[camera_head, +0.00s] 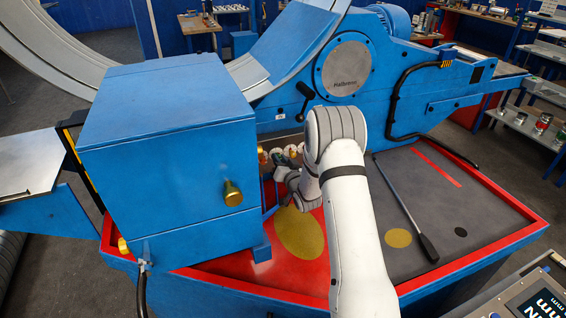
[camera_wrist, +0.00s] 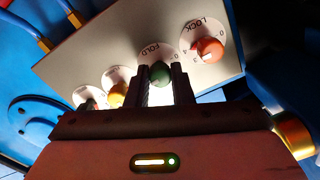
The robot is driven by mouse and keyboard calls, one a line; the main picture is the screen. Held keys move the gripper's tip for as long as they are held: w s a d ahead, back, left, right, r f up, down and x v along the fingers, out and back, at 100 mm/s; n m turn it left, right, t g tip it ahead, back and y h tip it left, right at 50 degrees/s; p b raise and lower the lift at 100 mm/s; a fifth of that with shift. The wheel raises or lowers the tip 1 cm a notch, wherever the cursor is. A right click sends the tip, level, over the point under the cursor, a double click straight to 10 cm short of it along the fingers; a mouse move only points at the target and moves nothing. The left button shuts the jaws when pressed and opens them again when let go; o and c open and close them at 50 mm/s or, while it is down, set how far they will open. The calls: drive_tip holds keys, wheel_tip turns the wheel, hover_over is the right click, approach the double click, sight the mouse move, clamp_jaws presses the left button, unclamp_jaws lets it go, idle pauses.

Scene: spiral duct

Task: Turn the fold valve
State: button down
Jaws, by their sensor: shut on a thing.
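The fold valve (camera_wrist: 159,70) is a green knob on a white dial marked FOLD, on a pale panel (camera_wrist: 120,30) in the wrist view. My gripper (camera_wrist: 160,82) has a dark finger on each side of the green knob and is shut on it. The fingers hide part of the dial. In the head view my gripper (camera_head: 285,165) reaches in at the panel beside the blue cabinet, and my arm and wrist hide most of the knobs there.
A red knob (camera_wrist: 209,50) on the LOCK dial is close right of the fold knob. A yellow knob (camera_wrist: 118,93) is close left, with another further left. The blue cabinet (camera_head: 165,150) stands left of my arm. A long dark lever (camera_head: 407,210) lies on the platform.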

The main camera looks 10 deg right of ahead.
drive_tip(key=n+b, duration=1.6)
drive_tip(key=b, duration=1.5)
drive_tip(key=shift+f+n+h, duration=0.1)
drive_tip(key=shift+n+h, duration=0.2)
drive_tip(key=shift+n, duration=0.1)
drive_tip(key=c, duration=1.3)
unclamp_jaws()
drive_tip(key=s, duration=0.2)
drive_tip(key=s+d, duration=0.1)
drive_tip(key=s, duration=0.4)
drive_tip(key=shift+s+d+r, duration=0.25)
drive_tip(key=shift+s, duration=0.05)
